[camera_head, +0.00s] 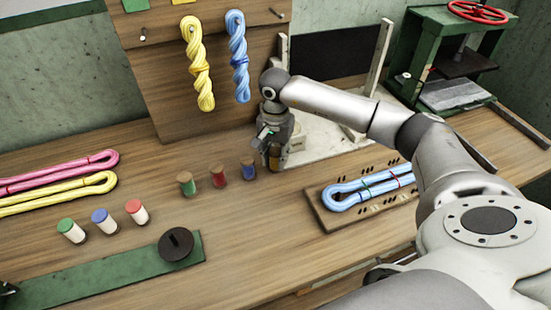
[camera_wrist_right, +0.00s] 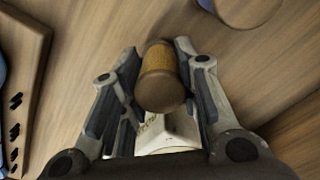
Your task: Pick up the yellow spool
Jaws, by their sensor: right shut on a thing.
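The yellow spool (camera_wrist_right: 158,72), with ochre thread and a brown wooden end, sits between the two fingers of my right gripper (camera_wrist_right: 160,90) in the wrist view. The fingers are shut on its sides. In the head view my right gripper (camera_head: 273,148) points down at the right end of a row of spools and hides most of the yellow spool. I cannot tell whether the spool touches the table.
A blue spool (camera_head: 248,168) stands close to the left of my right gripper, then red (camera_head: 218,176) and green (camera_head: 186,184) ones. A board with a blue skein (camera_head: 345,197) lies to the right. A wooden panel with hanging skeins (camera_head: 197,65) stands behind.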

